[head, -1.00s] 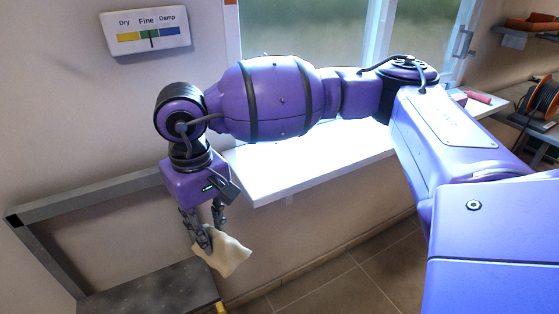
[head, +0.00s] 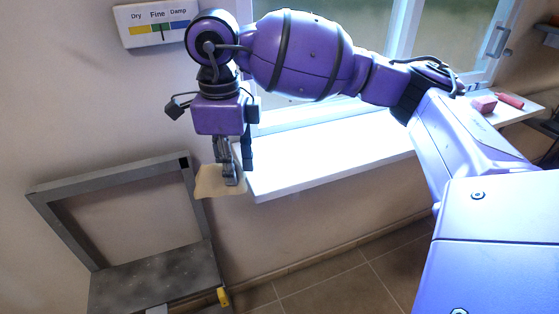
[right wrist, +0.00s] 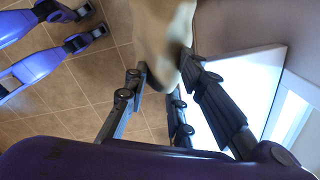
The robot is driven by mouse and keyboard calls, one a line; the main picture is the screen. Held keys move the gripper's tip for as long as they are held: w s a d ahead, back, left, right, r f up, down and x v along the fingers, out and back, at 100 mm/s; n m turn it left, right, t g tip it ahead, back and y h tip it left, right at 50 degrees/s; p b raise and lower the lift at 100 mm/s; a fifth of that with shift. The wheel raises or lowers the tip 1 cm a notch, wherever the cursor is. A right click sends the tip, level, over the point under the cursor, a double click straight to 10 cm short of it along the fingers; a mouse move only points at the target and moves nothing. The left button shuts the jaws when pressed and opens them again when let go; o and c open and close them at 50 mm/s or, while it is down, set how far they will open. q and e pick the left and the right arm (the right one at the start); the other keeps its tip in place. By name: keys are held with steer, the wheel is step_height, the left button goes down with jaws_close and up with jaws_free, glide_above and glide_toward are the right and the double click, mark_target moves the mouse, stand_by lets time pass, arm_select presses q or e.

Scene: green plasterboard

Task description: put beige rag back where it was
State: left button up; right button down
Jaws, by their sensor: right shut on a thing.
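The beige rag (head: 212,182) hangs from my right gripper (head: 232,178) in the head view, just left of the near left corner of the white windowsill. The gripper points down and its fingers are shut on the rag. The rag also shows in the right wrist view (right wrist: 160,35), at the top between the fingers (right wrist: 165,78). Part of it is hidden behind the fingers in the head view. My left gripper is not in the head view.
The white windowsill (head: 330,150) runs under the window, with a red block (head: 484,105) and a red-handled item (head: 510,101) at its far right. A grey metal frame (head: 110,176) with a dark speckled platform (head: 160,278) stands below left. A dial sign (head: 157,22) hangs on the wall.

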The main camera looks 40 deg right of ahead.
steer(key=r+m, duration=0.1)
steer(key=m, duration=0.2)
steer(key=d+r+m, duration=0.1)
steer(key=m, duration=0.3)
steer(key=d+r+m+p, duration=0.1)
steer(key=m, duration=0.2)
steer(key=shift+d+r+m, duration=0.15)
steer(key=shift+r+m, duration=0.15)
steer(key=shift+r, duration=0.1)
steer(key=w+d+f+m, duration=0.1)
steer(key=d+f, duration=0.1)
steer(key=d, duration=0.2)
steer(key=w+d+f+m, duration=0.2)
steer(key=d, duration=0.2)
steer(key=w+d+f+m, duration=0.1)
steer(key=w+d+f, duration=0.1)
steer(key=d+f, duration=0.1)
steer(key=shift+d+m+p, duration=0.4)
steer(key=shift+d, duration=0.4)
steer(key=shift+w+d+f, duration=0.3)
steer(key=shift+d+f, duration=0.2)
steer(key=shift+f, duration=0.25)
step_height(320, 180, down, 3)
steer(key=shift+d+f, duration=0.1)
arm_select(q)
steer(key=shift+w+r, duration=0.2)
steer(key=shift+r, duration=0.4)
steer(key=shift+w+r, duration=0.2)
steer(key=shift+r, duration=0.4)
